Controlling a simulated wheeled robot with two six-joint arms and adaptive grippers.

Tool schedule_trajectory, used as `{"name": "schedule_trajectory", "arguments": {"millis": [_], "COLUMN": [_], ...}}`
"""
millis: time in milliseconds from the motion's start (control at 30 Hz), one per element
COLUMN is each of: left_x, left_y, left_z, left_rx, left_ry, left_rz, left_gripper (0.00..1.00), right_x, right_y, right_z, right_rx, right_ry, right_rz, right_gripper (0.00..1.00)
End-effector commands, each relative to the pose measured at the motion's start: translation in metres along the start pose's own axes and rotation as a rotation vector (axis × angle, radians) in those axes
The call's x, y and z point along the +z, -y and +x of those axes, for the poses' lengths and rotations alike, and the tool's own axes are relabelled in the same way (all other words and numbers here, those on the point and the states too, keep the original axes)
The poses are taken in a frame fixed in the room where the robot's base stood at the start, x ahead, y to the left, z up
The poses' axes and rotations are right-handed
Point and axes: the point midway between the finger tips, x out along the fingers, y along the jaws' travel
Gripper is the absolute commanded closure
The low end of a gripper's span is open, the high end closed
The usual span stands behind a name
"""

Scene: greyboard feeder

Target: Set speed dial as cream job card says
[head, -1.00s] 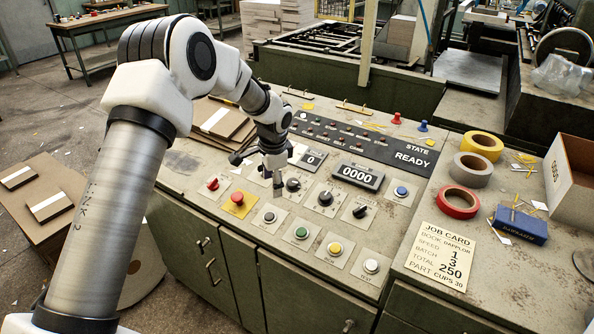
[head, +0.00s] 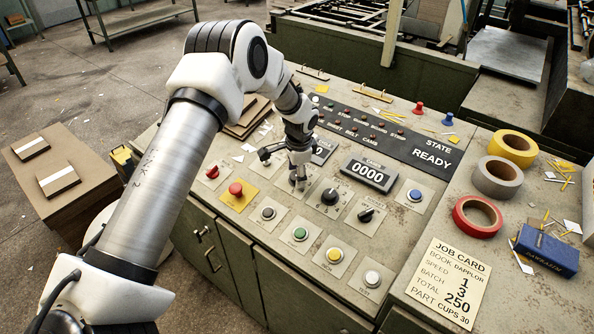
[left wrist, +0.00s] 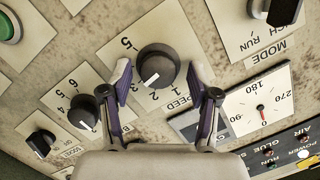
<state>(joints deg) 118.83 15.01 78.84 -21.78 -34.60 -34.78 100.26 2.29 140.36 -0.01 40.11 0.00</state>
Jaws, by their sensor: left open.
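The cream job card (head: 448,284) lies at the front right of the panel; its speed line reads 1, batch 3, total 250. The speed dial (left wrist: 158,62) is a dark round knob with a white mark on a numbered cream plate. The mark points down and slightly left in the left wrist view, towards the low numbers; I cannot tell exactly which. My left gripper (head: 298,184) is over the dial and mostly hides it in the head view. Its open fingers (left wrist: 161,80) stand on either side of the knob; contact is unclear. My right gripper is out of view.
The batch dial (left wrist: 84,112) sits close beside the speed dial, and the mode knob (left wrist: 275,10) is on its other side. A 0000 counter (head: 369,174), a red mushroom button (head: 236,189) and several push buttons surround them. Tape rolls (head: 477,216) lie at the right.

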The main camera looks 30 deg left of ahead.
Motion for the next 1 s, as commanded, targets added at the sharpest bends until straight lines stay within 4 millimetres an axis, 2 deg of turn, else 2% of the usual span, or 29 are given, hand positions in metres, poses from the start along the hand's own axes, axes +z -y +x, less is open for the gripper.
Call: {"name": "schedule_trajectory", "arguments": {"millis": [200, 367, 400, 733, 1000], "left_x": [0.0, 0.0, 0.0, 0.0001, 0.0003], "left_y": [0.0001, 0.0001, 0.0, -0.0002, 0.0], "left_z": [0.0011, 0.001, 0.0011, 0.0016, 0.0013], "left_rx": [0.0, 0.0, 0.0, 0.005, 0.031], "left_ry": [-0.001, -0.001, 0.0, 0.0, 0.001], "left_rz": [0.0, 0.0, 0.0, -0.022, -0.14], "left_gripper": [0.39, 0.96, 0.99, 0.99, 0.99], "right_x": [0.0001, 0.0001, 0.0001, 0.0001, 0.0], "right_y": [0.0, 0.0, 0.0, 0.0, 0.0], "right_z": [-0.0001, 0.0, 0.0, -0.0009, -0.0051], "right_rx": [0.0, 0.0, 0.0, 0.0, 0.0], "right_ry": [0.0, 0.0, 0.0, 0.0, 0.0], "right_rz": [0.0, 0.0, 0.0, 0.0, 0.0], "right_gripper": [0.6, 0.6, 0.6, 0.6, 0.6]}}
